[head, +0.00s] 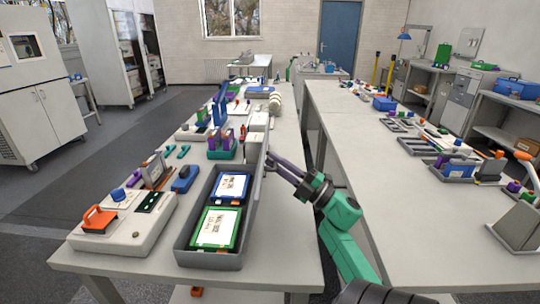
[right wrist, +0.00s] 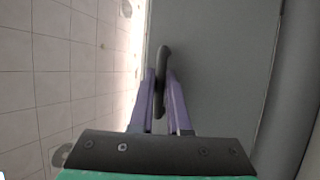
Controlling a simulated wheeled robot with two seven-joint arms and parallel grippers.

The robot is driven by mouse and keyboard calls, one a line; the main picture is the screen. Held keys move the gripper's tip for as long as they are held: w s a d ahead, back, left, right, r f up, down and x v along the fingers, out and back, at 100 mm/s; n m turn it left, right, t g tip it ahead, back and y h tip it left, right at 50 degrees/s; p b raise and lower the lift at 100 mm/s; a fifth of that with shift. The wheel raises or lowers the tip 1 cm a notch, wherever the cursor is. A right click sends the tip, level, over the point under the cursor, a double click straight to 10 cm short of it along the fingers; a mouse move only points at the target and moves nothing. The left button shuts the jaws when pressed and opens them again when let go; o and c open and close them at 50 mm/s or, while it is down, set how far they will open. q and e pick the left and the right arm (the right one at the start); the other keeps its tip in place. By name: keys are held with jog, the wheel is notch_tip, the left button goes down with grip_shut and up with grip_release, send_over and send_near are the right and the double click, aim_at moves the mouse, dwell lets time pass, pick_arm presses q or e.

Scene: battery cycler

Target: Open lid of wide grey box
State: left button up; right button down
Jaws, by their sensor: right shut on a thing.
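The wide grey box (head: 208,262) stands on the near end of the left bench. It is open at the top, and a blue-framed pack (head: 232,186) and a green-framed pack (head: 215,228) lie inside. A grey panel (head: 257,185), which looks like its lid, stands steeply along the box's right side, seen almost edge-on. My right gripper (head: 271,159) reaches in from the right to the panel's upper far part. In the right wrist view its purple fingers are shut on a dark handle (right wrist: 162,70) beside the flat grey lid surface (right wrist: 215,75). My left gripper is not in view.
Several small devices stand farther back. A second bench (head: 400,200) runs along the right, across a narrow gap, with its near left part clear.

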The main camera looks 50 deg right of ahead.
jog(key=shift+s+d+f+b, duration=0.3)
jog(key=shift+s+d+f, duration=0.25)
jog(key=shift+s+f, duration=0.2)
jog(key=shift+s, duration=0.1)
jog(key=c, duration=1.2)
grip_release()
jog(key=shift+o, duration=0.2)
